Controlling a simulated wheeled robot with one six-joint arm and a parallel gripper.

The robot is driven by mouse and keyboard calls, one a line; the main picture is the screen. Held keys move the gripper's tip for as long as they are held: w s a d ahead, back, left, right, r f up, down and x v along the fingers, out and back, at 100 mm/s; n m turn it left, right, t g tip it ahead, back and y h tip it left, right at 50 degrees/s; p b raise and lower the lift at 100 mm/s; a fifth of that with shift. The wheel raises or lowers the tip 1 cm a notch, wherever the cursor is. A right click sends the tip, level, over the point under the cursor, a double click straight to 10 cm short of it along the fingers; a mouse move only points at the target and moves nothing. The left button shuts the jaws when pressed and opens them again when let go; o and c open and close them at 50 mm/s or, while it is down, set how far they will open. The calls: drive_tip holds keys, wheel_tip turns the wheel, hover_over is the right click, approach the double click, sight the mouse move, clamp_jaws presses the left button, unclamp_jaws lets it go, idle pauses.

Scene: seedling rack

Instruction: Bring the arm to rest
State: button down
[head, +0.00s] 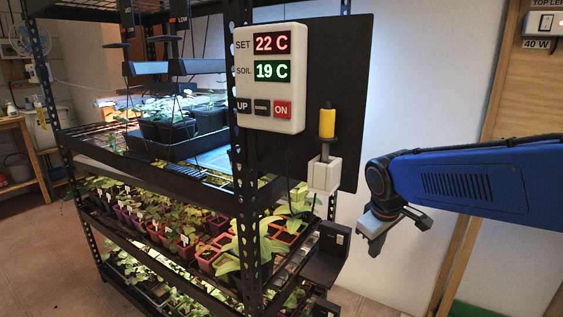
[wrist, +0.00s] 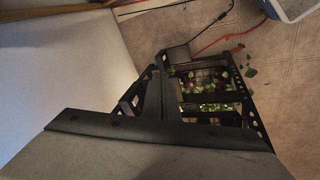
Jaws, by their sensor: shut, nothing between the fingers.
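My gripper (head: 373,246) hangs from the end of my blue arm (head: 470,180) at the right of the head view. Its fingers are shut, point downward and hold nothing. It is in the air to the right of the seedling rack (head: 247,205), apart from the rack and from the dark panel on its side. In the wrist view the rack (wrist: 205,95) shows from above beyond a dark bar and a pale grey surface. I cannot tell the fingertips in that view.
A control box (head: 270,78) reads SET 22 C and SOIL 19 C. A yellow-handled lever (head: 327,124) stands on the dark panel (head: 350,80), near my gripper. Potted seedlings (head: 205,240) fill the shelves. A wooden frame (head: 515,105) is behind my arm. Cables (wrist: 218,40) lie on the floor.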

drive_tip(key=s+d+f+m, duration=0.1)
drive_tip(key=s+d+m, duration=0.1)
drive_tip(key=s, duration=0.8)
drive_tip(key=s+d+f+m+t+y, duration=0.1)
drive_tip(key=s+m, duration=0.3)
drive_tip(key=s, duration=0.7)
drive_tip(key=shift+d+m, duration=0.3)
drive_tip(key=shift+d, duration=0.5)
